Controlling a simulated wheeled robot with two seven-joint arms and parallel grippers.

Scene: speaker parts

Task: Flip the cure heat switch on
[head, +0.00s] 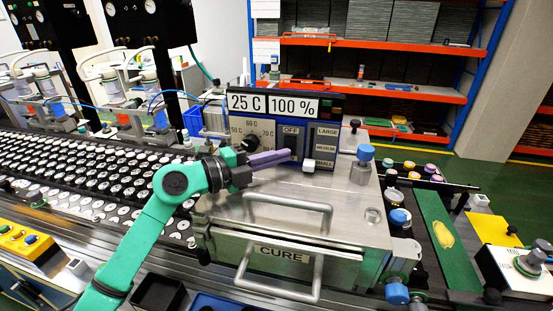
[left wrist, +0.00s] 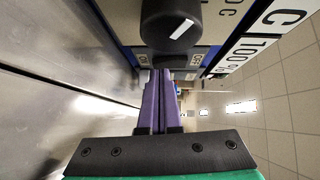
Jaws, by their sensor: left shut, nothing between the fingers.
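The cure machine (head: 300,215) is a metal box with a CURE label on its front. At its back stands a blue control panel (head: 325,133) with a temperature dial, an OFF label (head: 290,130) and a LARGE/MEDIUM/SMALL selector. The heat switch itself is hard to make out below the OFF label, near my fingertips. My left gripper (head: 288,155) has its purple fingers shut and empty, pointing at the panel under that label. In the left wrist view the shut fingers (left wrist: 161,75) reach toward the panel beside the black dial knob (left wrist: 170,25). Contact cannot be told. My right gripper is not in view.
The display above the panel reads 25 C (head: 246,102) and 100 % (head: 292,106). Metal handles (head: 290,205) rise from the machine's lid and front, below my left gripper. A conveyor with many round parts (head: 90,175) lies left; a green belt (head: 440,235) runs right.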

